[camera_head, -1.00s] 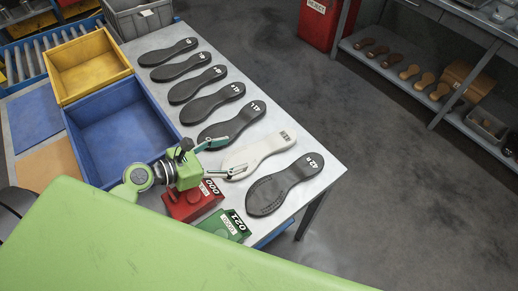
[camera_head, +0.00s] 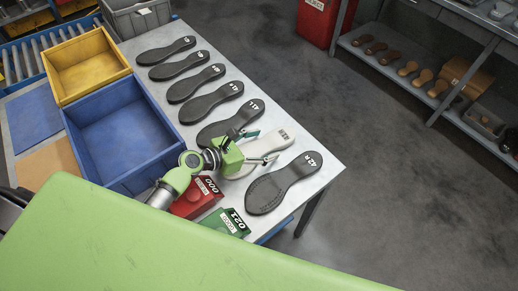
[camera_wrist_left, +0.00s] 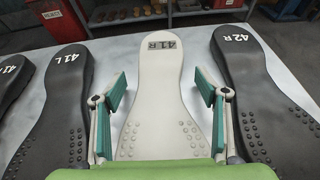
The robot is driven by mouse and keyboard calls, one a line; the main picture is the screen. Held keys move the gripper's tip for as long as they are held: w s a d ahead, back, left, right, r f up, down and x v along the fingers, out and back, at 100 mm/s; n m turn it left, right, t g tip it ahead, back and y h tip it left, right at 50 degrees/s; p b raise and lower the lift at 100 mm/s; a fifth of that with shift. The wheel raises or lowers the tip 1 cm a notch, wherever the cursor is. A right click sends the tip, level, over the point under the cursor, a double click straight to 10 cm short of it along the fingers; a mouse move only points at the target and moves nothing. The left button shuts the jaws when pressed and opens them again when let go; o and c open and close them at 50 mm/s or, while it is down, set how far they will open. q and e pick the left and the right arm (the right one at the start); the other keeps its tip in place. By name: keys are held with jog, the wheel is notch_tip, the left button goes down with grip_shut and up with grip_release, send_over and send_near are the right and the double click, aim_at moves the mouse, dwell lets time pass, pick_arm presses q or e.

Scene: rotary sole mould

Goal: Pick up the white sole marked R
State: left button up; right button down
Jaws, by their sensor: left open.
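The white sole (camera_head: 278,141) lies flat on the table near its right end, between two black soles. In the left wrist view the white sole (camera_wrist_left: 160,85) is marked 41 R and runs away from me between my open fingers. My left gripper (camera_head: 262,147) is open over the white sole and hides part of it in the head view. In the left wrist view my left gripper (camera_wrist_left: 160,95) has a teal-padded finger on each side of the sole, with gaps between pads and sole. My right gripper is not in view.
Black soles 41 L (camera_wrist_left: 65,75) and 42 R (camera_head: 290,182) flank the white one closely. Several more black soles line the table (camera_head: 225,52). A red box (camera_head: 196,198), a green box (camera_head: 226,223), a blue bin (camera_head: 122,130) and a yellow bin (camera_head: 90,62) stand nearby.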

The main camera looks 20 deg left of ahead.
pick_arm(q)
jog(key=shift+w+d+f, duration=0.2)
jog(key=shift+w, duration=0.1)
jog(key=c, duration=1.4)
jog(key=shift+r, duration=0.1)
